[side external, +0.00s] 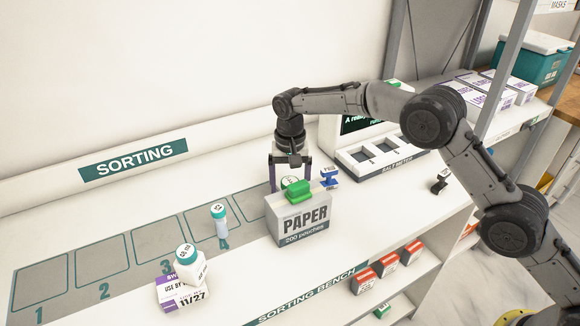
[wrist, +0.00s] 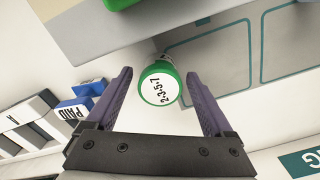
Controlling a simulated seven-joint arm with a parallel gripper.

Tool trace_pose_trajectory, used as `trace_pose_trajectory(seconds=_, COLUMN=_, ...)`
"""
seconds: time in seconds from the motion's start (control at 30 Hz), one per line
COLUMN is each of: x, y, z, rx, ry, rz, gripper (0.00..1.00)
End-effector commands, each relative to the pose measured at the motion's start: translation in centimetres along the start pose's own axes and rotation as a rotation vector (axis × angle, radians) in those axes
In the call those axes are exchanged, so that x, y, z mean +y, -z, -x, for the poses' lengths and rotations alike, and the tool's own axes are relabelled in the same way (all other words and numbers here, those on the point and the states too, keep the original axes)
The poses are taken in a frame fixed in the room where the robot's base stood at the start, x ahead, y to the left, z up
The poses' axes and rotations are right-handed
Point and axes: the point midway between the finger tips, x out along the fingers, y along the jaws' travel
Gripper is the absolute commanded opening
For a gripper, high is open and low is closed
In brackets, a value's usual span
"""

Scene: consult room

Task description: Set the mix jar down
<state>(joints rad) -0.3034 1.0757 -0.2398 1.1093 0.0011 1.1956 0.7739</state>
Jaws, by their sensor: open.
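A jar with a white, green-rimmed lid marked "2·3·5·7" (wrist: 161,86) is between my fingers in the wrist view, with a gap on each side. In the side view its lid (side external: 289,181) shows just behind the PAPER box, which hides its body, so I cannot see what its base rests on. I take it to be the mix jar, though no such name is readable. My gripper (wrist: 158,74) is open around it, pointing down; in the side view my gripper (side external: 290,178) is behind the box.
The PAPER box (side external: 304,222) carries a green stamp-like block (side external: 298,191). A blue PAID stamp (side external: 329,178) stands right of it. A teal-capped vial (side external: 220,222) stands by space 4. A teal-lidded white bottle (side external: 190,267) tops a purple-white carton (side external: 172,293). Spaces 1 to 3 look clear.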

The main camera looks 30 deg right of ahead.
Motion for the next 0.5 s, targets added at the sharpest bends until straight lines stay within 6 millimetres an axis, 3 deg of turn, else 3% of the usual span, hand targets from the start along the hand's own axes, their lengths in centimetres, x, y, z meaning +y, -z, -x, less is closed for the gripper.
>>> trace_pose_trajectory(seconds=0.3, x=-0.1, y=0.1, z=6.5, rx=0.004, ry=0.004, rz=0.0, gripper=0.86)
trace_pose_trajectory(seconds=0.5, x=-0.1, y=0.1, z=9.6, rx=0.002, ry=0.002, rz=0.0, gripper=0.86)
